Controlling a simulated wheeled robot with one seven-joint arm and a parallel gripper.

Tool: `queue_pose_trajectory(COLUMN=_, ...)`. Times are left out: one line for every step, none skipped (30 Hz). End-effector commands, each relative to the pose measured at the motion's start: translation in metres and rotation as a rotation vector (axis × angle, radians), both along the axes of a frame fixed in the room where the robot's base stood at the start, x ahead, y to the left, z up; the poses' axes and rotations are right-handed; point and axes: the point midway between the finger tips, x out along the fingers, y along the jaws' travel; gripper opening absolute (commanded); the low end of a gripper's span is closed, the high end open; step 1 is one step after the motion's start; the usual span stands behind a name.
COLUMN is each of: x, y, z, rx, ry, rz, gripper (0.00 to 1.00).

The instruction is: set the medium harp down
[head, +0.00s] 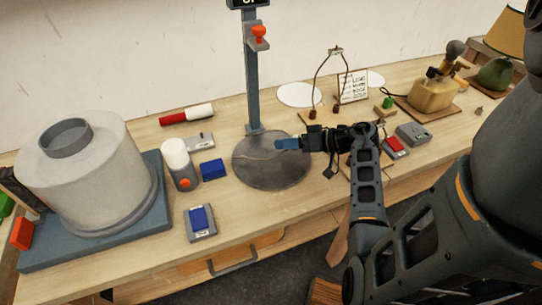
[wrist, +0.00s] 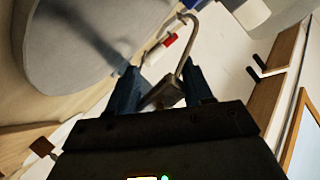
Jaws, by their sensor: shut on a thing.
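My gripper (head: 282,144) is over the round grey disc (head: 270,175), its blue fingers pointing left. In the wrist view my gripper (wrist: 162,92) is shut on a grey metal piece with a bent wire, which I take to be the medium harp (wrist: 188,45). In the head view only a thin pale line (head: 258,156) by the fingertips may be part of it. Whether it touches the disc cannot be told. Another, bronze harp-shaped loop (head: 318,75) stands upright behind my gripper.
A blue-grey post (head: 252,85) rises behind the disc. A white-and-grey cylinder (head: 178,160), a blue block (head: 213,169) and a blue-topped box (head: 201,222) are left of it. A large grey drum (head: 85,180) is farther left. Bare tabletop (head: 130,270) shows at the front left.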

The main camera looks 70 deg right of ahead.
Motion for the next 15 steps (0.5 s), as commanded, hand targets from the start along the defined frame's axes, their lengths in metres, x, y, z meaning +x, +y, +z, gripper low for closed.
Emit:
queue_pose_trajectory(x=0.0002, y=-0.0001, z=-0.0024, rx=0.0, ry=0.0, rz=0.0, gripper=0.14)
queue_pose_trajectory(x=0.0, y=-0.0001, z=-0.0036, rx=0.0, ry=0.0, rz=0.0, gripper=0.14)
queue_pose_trajectory(x=0.0002, y=-0.0001, z=-0.0049, rx=0.0, ry=-0.001, rz=-0.001, gripper=0.14)
queue_pose_trajectory(x=0.0002, y=-0.0002, z=-0.0057, rx=0.0, ry=-0.001, rz=-0.001, gripper=0.14)
queue_pose_trajectory(x=0.0001, y=-0.0002, z=-0.0063, rx=0.0, ry=-0.001, rz=-0.001, gripper=0.14)
queue_pose_trajectory(x=0.0, y=-0.0003, z=-0.0067, rx=-0.001, ry=-0.001, rz=0.0, gripper=0.14)
queue_pose_trajectory(x=0.0, y=-0.0003, z=-0.007, rx=-0.001, ry=-0.001, rz=0.0, gripper=0.14)
queue_pose_trajectory(x=0.0, y=-0.0004, z=-0.0071, rx=-0.001, ry=0.0, rz=-0.001, gripper=0.14)
queue_pose_trajectory(x=-0.0001, y=-0.0003, z=-0.0071, rx=-0.001, ry=0.0, rz=-0.001, gripper=0.14)
queue_pose_trajectory(x=-0.0001, y=-0.0005, z=-0.0071, rx=-0.001, ry=0.0, rz=-0.001, gripper=0.14)
queue_pose_trajectory(x=-0.0001, y=-0.0004, z=-0.0071, rx=-0.001, ry=0.0, rz=-0.001, gripper=0.14)
queue_pose_trajectory(x=-0.0002, y=-0.0004, z=-0.007, rx=-0.001, ry=0.0, rz=-0.001, gripper=0.14)
queue_pose_trajectory(x=-0.0002, y=-0.0004, z=-0.007, rx=-0.001, ry=0.0, rz=-0.001, gripper=0.14)
queue_pose_trajectory(x=-0.0002, y=-0.0003, z=-0.0071, rx=0.0, ry=0.0, rz=-0.001, gripper=0.53)
queue_pose_trajectory(x=-0.0002, y=-0.0003, z=-0.0071, rx=0.0, ry=0.0, rz=-0.001, gripper=0.56)
